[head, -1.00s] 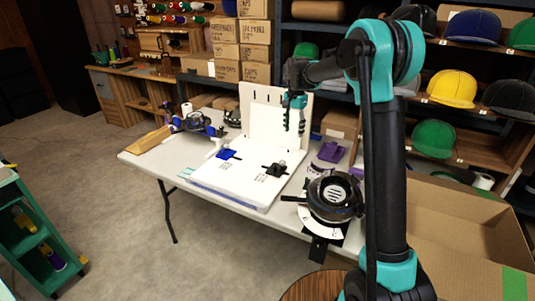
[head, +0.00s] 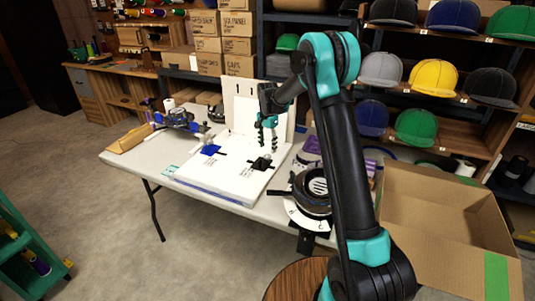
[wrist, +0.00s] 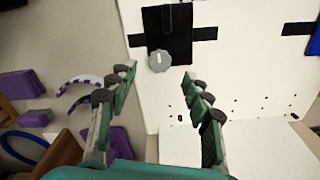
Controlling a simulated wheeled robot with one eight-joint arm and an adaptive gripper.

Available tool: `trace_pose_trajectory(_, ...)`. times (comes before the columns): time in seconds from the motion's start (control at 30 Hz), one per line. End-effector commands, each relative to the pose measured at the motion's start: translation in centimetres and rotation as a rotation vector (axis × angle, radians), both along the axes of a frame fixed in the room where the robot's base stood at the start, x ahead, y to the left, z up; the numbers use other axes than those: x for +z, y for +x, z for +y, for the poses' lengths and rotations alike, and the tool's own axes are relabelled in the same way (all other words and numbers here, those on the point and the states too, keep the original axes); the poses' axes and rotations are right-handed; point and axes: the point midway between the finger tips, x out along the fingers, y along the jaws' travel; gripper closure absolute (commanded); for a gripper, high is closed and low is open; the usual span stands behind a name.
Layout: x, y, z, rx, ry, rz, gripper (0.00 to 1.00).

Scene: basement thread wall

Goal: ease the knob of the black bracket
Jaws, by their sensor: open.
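The black bracket (head: 257,164) lies on the white board (head: 222,180), right of the blue bracket (head: 211,150). In the wrist view the black bracket (wrist: 178,42) is a dark plate with black straps to either side. Its round grey knob (wrist: 160,61) sits at the plate's lower left, with a pale mark on its face. My gripper (head: 267,144) is over the board, close above the black bracket. In the wrist view my gripper (wrist: 157,80) is open and empty, its fingertips on either side of the knob's line and apart from it.
A white upright panel (head: 242,103) stands at the back of the board. A round black device (head: 312,190) is on the table to the right. Purple parts (wrist: 22,85) lie left in the wrist view. An open cardboard box (head: 445,215) stands right of my arm.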

Motion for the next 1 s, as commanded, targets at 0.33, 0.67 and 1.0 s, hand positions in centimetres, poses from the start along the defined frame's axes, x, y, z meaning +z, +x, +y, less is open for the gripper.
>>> trace_pose_trajectory(0.33, -4.1, 0.0, 0.0, 0.0, 0.0, 0.0, 0.5)
trace_pose_trajectory(0.67, -4.4, 0.0, 0.0, 0.0, 0.0, 0.0, 0.5)
trace_pose_trajectory(1.0, -4.3, 0.0, 0.0, 0.0, 0.0, 0.0, 0.91)
